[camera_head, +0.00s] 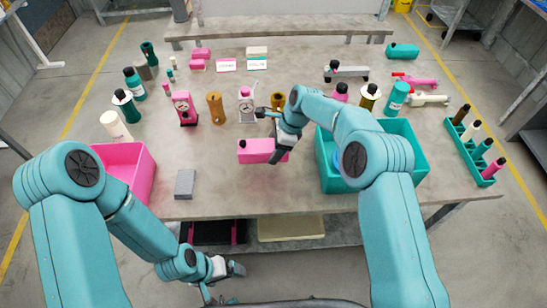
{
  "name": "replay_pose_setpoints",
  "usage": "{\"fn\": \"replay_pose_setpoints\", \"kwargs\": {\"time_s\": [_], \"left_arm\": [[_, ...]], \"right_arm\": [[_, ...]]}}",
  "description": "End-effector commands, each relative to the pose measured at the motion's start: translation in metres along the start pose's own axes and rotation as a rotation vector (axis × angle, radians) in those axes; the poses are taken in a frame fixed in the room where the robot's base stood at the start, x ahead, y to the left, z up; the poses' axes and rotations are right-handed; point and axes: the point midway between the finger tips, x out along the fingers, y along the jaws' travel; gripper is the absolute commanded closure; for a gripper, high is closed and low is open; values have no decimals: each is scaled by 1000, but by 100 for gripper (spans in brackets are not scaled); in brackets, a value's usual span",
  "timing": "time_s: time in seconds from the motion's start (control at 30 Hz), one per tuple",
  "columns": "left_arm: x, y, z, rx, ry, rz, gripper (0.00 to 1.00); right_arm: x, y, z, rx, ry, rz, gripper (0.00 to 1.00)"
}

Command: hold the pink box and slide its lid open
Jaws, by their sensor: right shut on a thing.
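The pink box (256,150) is near the middle of the table towards the front, with a small dark knob or spot at its upper left. My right gripper (279,155) comes down at the box's right end and is shut on it. The gripper hides part of that end, and I cannot tell the lid's edge from the body. I cannot tell whether the box rests on the table. My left gripper (230,272) hangs low in front of the table's front edge, away from the box. Its fingers are too small to read.
A pink bin (147,180) stands at left and a teal bin (405,185) at right. A grey block (185,183) lies left of the box. Bottles, gauges and a teal rack (468,148) stand around. The table (240,193) is clear in front of the box.

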Motion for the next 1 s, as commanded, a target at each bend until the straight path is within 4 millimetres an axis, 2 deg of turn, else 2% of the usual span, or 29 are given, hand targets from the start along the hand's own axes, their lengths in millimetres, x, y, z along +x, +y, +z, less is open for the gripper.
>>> {"fn": "replay_pose_setpoints", "kwargs": {"time_s": [0.1, 0.23, 0.57, 1.0], "left_arm": [[0, 0, 0, 0, 0, 0, 8], [0, 0, 0, 0, 0, 0, 8], [0, 0, 0, 0, 0, 0, 8], [8, -3, 0, 0, 0, 0, 8]], "right_arm": [[-15, 0, 7, -1, 0, -1, 69], [-20, 0, 9, -1, 0, 1, 69], [-19, 0, 8, 0, 0, 1, 69], [-8, 0, 3, 0, 0, 0, 69]]}}
